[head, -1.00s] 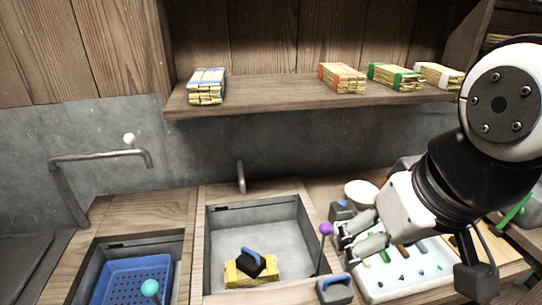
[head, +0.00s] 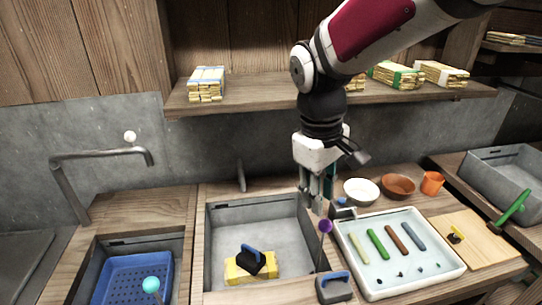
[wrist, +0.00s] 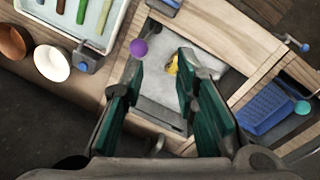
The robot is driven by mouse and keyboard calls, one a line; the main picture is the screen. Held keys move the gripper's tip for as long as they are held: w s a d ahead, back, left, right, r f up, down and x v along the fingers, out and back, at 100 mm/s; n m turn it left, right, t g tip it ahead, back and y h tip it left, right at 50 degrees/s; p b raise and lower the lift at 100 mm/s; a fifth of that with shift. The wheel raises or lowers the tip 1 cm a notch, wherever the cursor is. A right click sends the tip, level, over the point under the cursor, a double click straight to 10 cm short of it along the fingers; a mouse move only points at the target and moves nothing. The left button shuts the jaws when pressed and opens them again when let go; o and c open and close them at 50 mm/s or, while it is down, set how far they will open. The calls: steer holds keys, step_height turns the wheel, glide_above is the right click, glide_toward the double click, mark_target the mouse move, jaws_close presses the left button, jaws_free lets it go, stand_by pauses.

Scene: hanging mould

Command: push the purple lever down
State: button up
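The purple lever (head: 325,227) has a round purple knob on a thin dark stem. It stands up at the right side of the grey sink (head: 212,240) in the head view. Its knob also shows in the wrist view (wrist: 139,48), just beyond my left finger. My gripper (head: 317,205) points down near the sink's back right corner, above and behind the knob in the head view. In the wrist view the green-padded fingers are apart with nothing between them. I see no contact with the lever; the exact gap is hard to tell.
A grey block with a blue handle (head: 334,288) sits right of the lever's foot. A white tray (head: 385,290) with coloured sticks lies to the right, with bowls (head: 361,191) behind it. A yellow block (head: 238,273) lies in the sink. The shelf (head: 245,101) runs behind my arm.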

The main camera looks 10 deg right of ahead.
steer(key=w+a+f+n+g+h, duration=0.1)
steer(key=w+a+f+n+g, duration=0.15)
steer(key=w+f, duration=0.4)
steer(key=n+h+p, duration=0.1)
steer(key=n+p, duration=0.2)
glide_above(320, 252)
steer(key=d, duration=0.1)
step_height(320, 252, down, 11)
steer(key=shift+g+x, duration=0.25)
steer(key=shift+x, duration=0.55)
jaws_close()
